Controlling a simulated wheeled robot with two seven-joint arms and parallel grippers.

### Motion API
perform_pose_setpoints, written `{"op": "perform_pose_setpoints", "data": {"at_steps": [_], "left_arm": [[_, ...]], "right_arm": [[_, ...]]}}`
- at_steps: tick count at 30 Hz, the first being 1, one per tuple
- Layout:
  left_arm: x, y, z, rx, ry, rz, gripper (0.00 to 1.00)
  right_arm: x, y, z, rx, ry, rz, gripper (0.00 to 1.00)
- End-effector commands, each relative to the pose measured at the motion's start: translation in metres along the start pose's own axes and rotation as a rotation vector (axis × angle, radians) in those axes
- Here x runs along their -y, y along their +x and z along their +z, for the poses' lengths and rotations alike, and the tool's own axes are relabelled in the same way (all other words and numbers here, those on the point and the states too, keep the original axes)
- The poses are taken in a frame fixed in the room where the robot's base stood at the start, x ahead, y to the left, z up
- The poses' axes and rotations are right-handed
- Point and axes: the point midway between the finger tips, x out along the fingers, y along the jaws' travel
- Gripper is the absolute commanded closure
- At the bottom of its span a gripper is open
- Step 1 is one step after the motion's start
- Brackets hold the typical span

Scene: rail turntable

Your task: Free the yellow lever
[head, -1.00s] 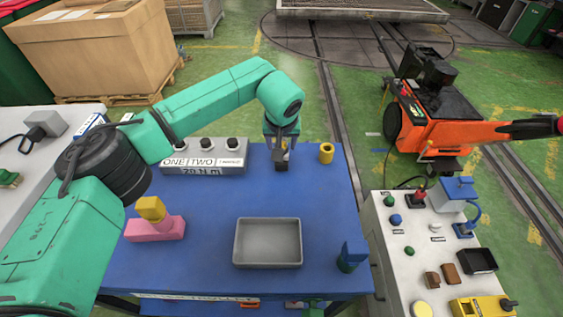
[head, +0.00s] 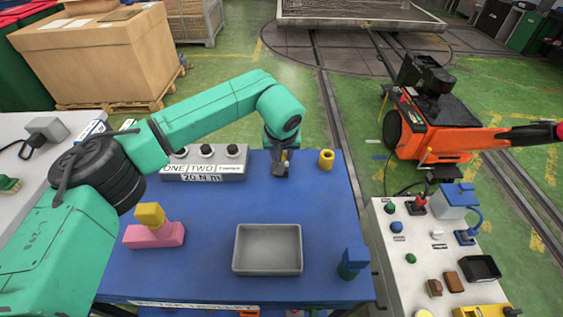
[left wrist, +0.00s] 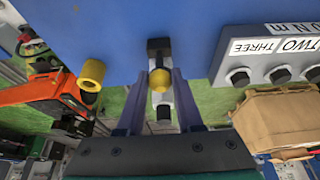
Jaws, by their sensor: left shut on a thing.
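My left gripper (head: 281,168) is at the far part of the blue table, right of the grey block with labels. In the left wrist view the fingers (left wrist: 159,85) are closed around a grey piece (left wrist: 163,97) with a round yellow knob (left wrist: 160,80) and dark ends. I cannot tell whether it touches the table. A thin yellow upright (head: 425,156) shows beside the orange machine; I cannot tell whether it is the yellow lever. My right gripper is not in view.
A yellow ring (head: 326,159) stands right of the gripper. The labelled grey block (head: 205,163) is at its left. A grey tray (head: 267,270), a pink block (head: 155,236) and a blue-green piece (head: 352,263) are nearer. A white console (head: 405,255) stands at the right.

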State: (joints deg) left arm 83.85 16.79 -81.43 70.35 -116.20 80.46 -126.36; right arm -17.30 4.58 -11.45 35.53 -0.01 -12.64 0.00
Motion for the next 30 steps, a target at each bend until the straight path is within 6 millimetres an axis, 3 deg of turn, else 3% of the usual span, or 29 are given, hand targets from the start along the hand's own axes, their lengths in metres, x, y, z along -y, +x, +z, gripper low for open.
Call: {"op": "perform_pose_setpoints", "data": {"at_steps": [30], "left_arm": [[0.0, 0.001, 0.026, 0.005, 0.001, -0.001, 0.96]], "right_arm": [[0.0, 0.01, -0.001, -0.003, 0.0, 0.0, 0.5]]}}
